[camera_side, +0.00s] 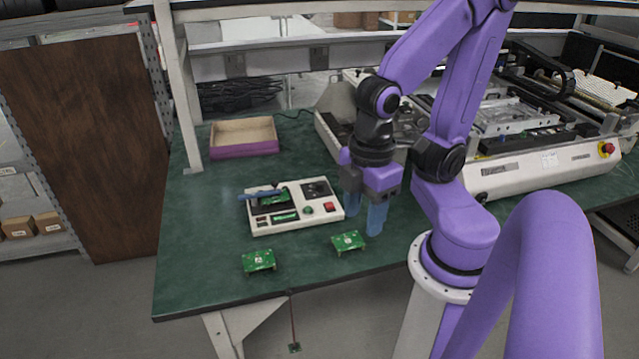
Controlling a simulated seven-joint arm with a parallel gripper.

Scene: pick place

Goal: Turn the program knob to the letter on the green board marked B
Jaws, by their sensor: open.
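A white test panel (290,220) lies on the green table. A dark square with a round knob (316,189), likely the program knob, sits at its upper right. A green board (270,197) sits in the panel's upper left under a blue bar. Two more green boards lie in front of the panel, one at the left (259,260) and one at the right (348,241). Their letters are too small to read. My gripper (364,218) points down just right of the panel, with its blue fingers apart and nothing visible between them.
An open wooden box with a purple front (244,148) stands behind the panel. A large white machine (540,170) fills the right side behind my arm. The table's left side is clear.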

